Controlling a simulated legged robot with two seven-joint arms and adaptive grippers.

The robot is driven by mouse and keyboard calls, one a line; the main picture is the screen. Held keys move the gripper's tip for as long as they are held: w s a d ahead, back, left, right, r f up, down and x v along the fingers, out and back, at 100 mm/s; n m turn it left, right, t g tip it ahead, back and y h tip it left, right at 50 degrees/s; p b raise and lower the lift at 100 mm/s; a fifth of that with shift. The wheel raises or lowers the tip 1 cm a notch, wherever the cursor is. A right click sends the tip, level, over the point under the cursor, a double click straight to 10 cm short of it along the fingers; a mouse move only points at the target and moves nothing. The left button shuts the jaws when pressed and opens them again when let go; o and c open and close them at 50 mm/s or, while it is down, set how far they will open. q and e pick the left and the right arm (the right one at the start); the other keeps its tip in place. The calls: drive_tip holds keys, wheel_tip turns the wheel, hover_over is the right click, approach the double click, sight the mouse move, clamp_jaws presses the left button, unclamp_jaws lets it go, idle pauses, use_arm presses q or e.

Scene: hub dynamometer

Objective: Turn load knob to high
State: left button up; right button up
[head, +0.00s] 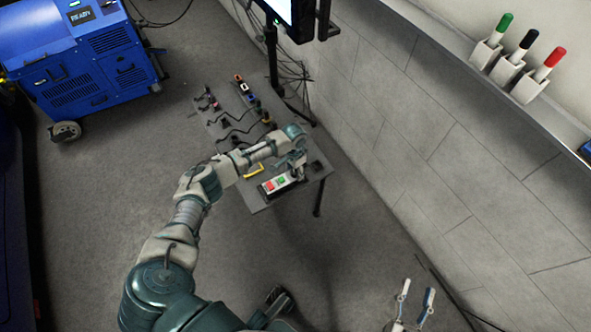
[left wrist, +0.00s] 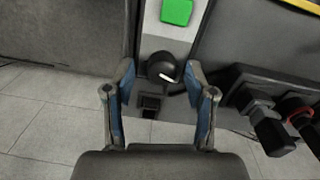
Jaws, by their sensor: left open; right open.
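The load knob (left wrist: 162,68) is round and black with a short white mark, which slants toward the lower right in the left wrist view. It sits on a light control box (left wrist: 170,28) below a green button (left wrist: 176,12). My left gripper (left wrist: 160,76) is open, with its fingertips on either side of the knob; I cannot tell whether they touch it. In the head view my left gripper (head: 294,164) is over the end of the control box (head: 266,188) and hides the knob. My right gripper (head: 413,298) is open and empty at the lower right.
The box stands on a small dark table (head: 256,202) beside a yellow handle (head: 254,170), cables and several connectors (head: 240,88). A grey wall (head: 440,130) runs close on the right. A blue machine (head: 80,60) stands at the upper left.

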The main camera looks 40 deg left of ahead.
use_arm(q)
drive_tip(key=shift+a, duration=0.1)
drive_tip(key=c, duration=1)
drive_tip(key=shift+a, duration=0.15)
clamp_jaws()
